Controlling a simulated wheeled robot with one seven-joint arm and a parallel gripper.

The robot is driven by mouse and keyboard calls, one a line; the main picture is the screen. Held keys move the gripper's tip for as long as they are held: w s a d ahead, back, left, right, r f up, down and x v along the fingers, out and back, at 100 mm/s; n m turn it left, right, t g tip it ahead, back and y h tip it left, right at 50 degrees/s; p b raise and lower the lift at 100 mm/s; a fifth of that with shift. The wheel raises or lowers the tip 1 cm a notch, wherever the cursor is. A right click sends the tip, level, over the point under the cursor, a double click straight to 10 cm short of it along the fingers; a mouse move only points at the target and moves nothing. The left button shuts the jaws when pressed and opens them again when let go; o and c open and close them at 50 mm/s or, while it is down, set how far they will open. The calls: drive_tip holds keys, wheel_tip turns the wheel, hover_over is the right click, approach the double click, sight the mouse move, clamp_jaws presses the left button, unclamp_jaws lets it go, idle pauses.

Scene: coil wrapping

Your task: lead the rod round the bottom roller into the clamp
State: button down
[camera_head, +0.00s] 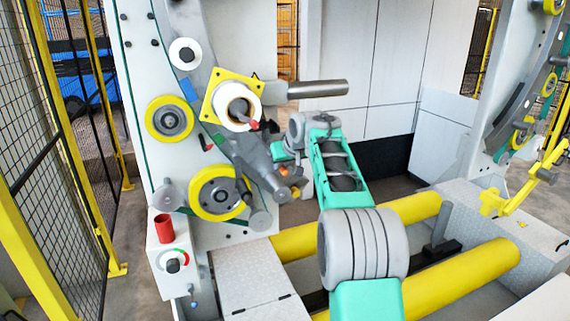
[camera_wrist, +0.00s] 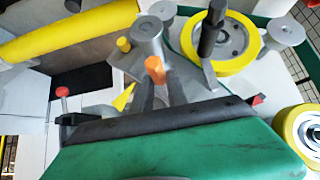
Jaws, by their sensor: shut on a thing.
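My gripper (camera_head: 287,178) is at the right of the bottom roller (camera_head: 217,192), a large yellow-rimmed wheel low on the machine's upright plate. In the wrist view my gripper (camera_wrist: 156,84) is shut on a short orange rod (camera_wrist: 155,68), whose rounded end shows between the fingers. The rod (camera_head: 283,170) also shows as a small orange spot in the head view. The bottom roller (camera_wrist: 246,68) is to the right of the rod in the wrist view, apart from it. A dark upright bar (camera_wrist: 211,34) stands in front of the roller; I cannot tell whether it is the clamp.
A white roll (camera_head: 237,103) on a yellow square plate is above my gripper. Another yellow-rimmed roller (camera_head: 169,118) is at upper left. A control box with a red cylinder (camera_head: 163,228) stands at lower left. Yellow floor rollers (camera_head: 462,281) lie at lower right.

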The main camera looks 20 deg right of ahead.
drive_tip(key=shift+a+f+b, duration=0.2)
drive_tip(key=shift+f+b, duration=0.15)
drive_tip(key=shift+f, duration=0.15)
drive_tip(key=shift+a+f+b, duration=0.2)
drive_tip(key=shift+f+b, duration=0.15)
drive_tip(key=shift+f, duration=0.15)
drive_tip(key=shift+r, duration=0.15)
drive_tip(key=a+f+b, duration=0.4)
drive_tip(key=f+b, duration=0.1)
drive_tip(key=f, duration=0.1)
drive_tip(key=shift+a, duration=0.2)
idle(0.4)
drive_tip(key=shift+f, duration=0.1)
